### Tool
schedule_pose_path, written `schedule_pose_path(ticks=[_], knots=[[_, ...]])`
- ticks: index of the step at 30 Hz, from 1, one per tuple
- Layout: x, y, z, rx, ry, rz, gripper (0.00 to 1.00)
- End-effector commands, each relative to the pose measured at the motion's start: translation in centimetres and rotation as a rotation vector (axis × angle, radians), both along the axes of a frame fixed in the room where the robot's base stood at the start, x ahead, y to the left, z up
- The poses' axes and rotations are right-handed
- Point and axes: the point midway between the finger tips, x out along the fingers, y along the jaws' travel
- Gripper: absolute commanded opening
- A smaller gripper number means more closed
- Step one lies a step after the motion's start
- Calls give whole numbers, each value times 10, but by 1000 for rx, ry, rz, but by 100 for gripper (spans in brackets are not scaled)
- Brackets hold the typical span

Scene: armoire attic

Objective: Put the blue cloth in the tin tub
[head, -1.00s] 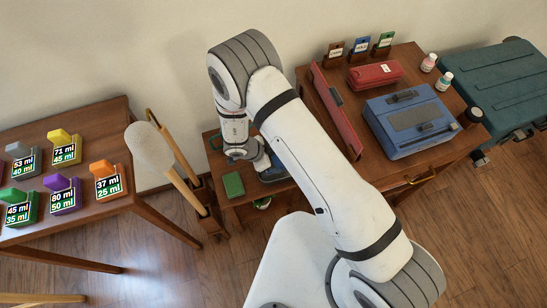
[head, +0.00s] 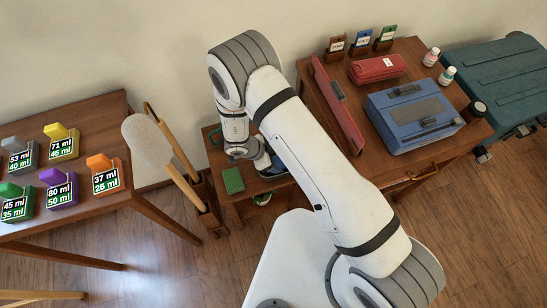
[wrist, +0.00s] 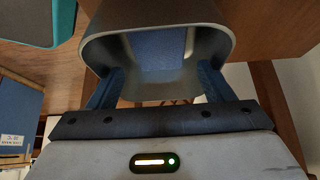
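In the wrist view a grey, metal-looking tub (wrist: 88,48) with a rounded rim lies just beyond my gripper. A blue woven surface (wrist: 165,48), looking like the blue cloth, shows inside it. My gripper (wrist: 160,82) is open, its two dark blue fingers wide apart at the tub's mouth with nothing pinched between them. I cannot tell whether the fingers touch the tub walls. In the head view my wrist hangs over a low wooden table, and its fingers are mostly hidden. A bit of blue (head: 275,170) shows beside them.
A green block (head: 233,180) lies on the low table. A wooden stand with long handles (head: 180,165) is at its left. A higher table at right holds a blue case (head: 412,118), a red case (head: 377,68) and a leaning red panel (head: 338,105).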

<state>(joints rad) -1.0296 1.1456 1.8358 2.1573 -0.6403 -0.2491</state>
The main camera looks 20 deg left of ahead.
Motion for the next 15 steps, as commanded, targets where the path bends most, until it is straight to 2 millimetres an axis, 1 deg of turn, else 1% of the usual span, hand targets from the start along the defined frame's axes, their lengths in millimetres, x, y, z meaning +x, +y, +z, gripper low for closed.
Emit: schedule_pose_path(ticks=[1, 3, 10, 13, 15], knots=[[0, 0, 0, 0, 0, -1, 78], [0, 0, 0, 0, 0, -1, 83], [0, 2, 3, 1, -1, 0, 83], [-4, 7, 12, 2, -1, 0, 83], [-8, 12, 22, 3, -2, 1, 83]])
